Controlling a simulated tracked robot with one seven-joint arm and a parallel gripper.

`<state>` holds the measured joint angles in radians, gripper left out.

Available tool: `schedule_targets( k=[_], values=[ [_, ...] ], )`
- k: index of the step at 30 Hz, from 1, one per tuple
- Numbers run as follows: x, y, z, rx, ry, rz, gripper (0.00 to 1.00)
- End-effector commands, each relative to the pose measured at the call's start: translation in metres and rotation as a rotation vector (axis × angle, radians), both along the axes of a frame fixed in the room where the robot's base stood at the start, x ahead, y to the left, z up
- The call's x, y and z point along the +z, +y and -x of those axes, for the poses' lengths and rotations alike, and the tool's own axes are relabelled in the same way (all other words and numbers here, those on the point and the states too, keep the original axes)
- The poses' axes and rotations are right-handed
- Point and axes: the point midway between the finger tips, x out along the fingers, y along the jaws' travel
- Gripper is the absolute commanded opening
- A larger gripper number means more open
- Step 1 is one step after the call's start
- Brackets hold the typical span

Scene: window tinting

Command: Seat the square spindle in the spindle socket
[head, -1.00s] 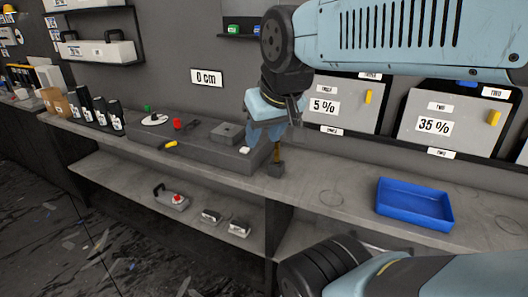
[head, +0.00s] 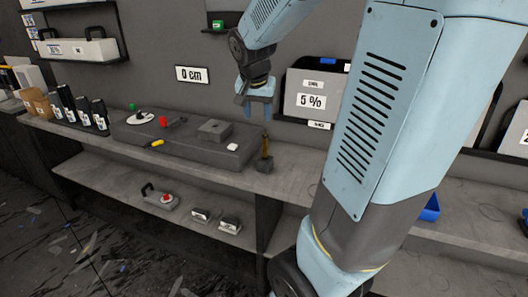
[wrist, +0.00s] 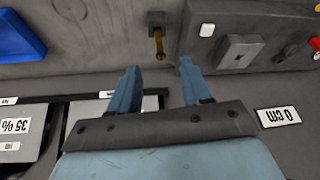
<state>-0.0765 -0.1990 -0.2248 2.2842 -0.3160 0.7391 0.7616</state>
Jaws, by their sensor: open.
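The spindle (head: 265,147) is a thin brass-coloured rod standing upright on a small dark block (head: 264,167) on the bench. In the wrist view the spindle (wrist: 158,43) points toward the camera from its dark block (wrist: 155,18), just beyond the fingertips. My gripper (head: 258,112) is open and empty, above and slightly behind the spindle and apart from it. The wrist view shows the blue fingers of my gripper (wrist: 159,66) spread, with a gap between them. How deep the spindle's lower end sits in the block is hidden. I cannot tell whether this block is the socket.
A dark raised platform (head: 190,150) left of the spindle carries a grey block (head: 214,130), a red knob (head: 163,122) and a white piece (head: 232,147). A blue tray (head: 430,208) is mostly hidden by my arm.

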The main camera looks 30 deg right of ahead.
Motion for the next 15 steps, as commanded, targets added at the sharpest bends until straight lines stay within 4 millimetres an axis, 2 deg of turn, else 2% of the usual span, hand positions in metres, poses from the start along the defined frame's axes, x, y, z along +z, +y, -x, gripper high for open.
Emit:
schedule_targets(
  k=[3,6,15],
  values=[
    [-0.017,-0.017,-0.023,-0.09,0.011,0.014,0.48],
    [-0.026,-0.028,-0.035,-0.146,0.012,0.025,0.48],
    [-0.047,-0.041,-0.05,-0.204,0.012,0.038,0.48]
  ],
)
